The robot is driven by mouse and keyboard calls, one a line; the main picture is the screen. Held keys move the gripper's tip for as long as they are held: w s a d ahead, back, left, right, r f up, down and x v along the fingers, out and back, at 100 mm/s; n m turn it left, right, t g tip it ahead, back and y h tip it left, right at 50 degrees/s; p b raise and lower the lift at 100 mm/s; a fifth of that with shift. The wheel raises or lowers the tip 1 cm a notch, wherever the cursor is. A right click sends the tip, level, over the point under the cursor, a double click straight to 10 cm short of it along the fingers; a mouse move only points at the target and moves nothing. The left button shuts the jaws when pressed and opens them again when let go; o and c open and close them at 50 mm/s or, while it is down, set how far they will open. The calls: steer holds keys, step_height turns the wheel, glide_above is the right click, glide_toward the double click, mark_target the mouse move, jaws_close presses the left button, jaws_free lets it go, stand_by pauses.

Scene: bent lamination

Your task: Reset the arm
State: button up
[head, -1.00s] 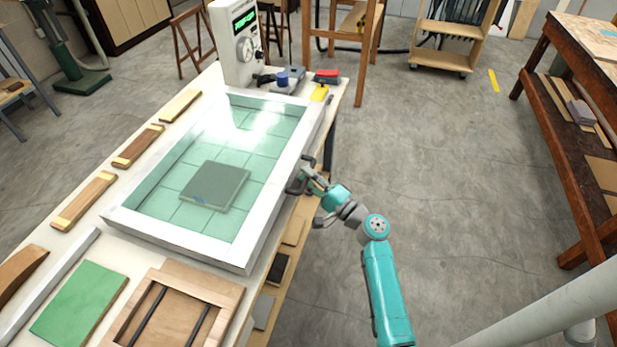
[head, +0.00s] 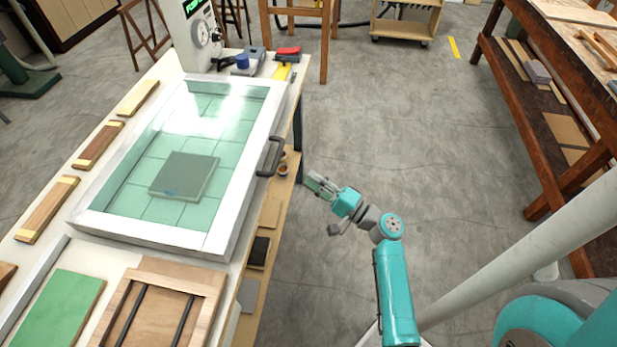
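My gripper (head: 319,187) is at the end of my teal and grey arm, over the bare floor to the right of the workbench. It is apart from the handle (head: 270,157) on the right side of the white-framed press (head: 241,238). Nothing shows in the gripper. Its fingers are small and seen at an angle, so I cannot tell whether they are open or shut. The press has a clear greenish top, and a dark square slab (head: 184,175) shows through it.
The workbench (head: 50,228) carries wood strips, a green board (head: 58,308) and a wooden frame (head: 203,290). A control box (head: 200,35) stands at its far end. A brown wooden bench (head: 508,62) is at the right. The floor (head: 420,150) between them is clear.

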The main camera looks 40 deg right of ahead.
stand_by(0.5)
steer(key=s+a+f+n+g+h, duration=0.25)
steer(key=s+a+f+g, duration=0.25)
steer(key=s+a+f, duration=0.65)
steer(key=s+a+n+g+h, duration=0.25)
steer(key=s+a+n, duration=0.2)
steer(key=s, duration=0.45)
steer(key=s+a+r+n+t, duration=0.2)
steer(key=s+a+r+n, duration=0.1)
steer(key=s+r+n, duration=0.6)
steer(key=s+r, duration=0.3)
steer(key=r, duration=0.3)
steer(key=shift+s+n, duration=0.15)
steer(key=shift+n, duration=0.15)
